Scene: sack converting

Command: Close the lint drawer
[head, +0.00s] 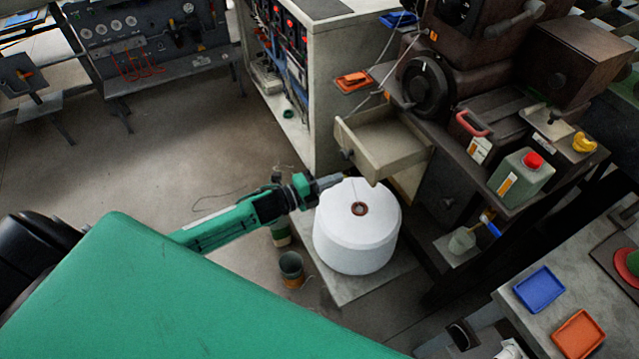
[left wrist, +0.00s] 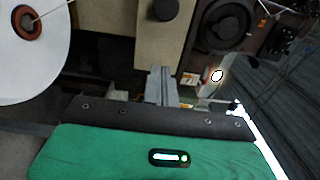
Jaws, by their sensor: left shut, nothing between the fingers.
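The lint drawer (head: 397,148) is a beige, empty-looking open box pulled out from under the dark machine. Its front panel, with a dark round knob (head: 346,154), faces left toward my left arm. My left gripper (head: 338,180) is shut and empty, just below and in front of the knob, above the white spool. In the left wrist view the shut fingers (left wrist: 160,80) point at the beige drawer front (left wrist: 155,45), with the knob (left wrist: 165,9) at the top edge. I cannot tell whether the fingertips touch the panel. My right gripper is not in view.
A large white thread spool (head: 350,240) stands on a board right under the gripper. A small dark bucket (head: 291,268) is beside it. A green-grey bottle with a red cap (head: 522,178) stands on the machine's shelf. Open floor lies to the left.

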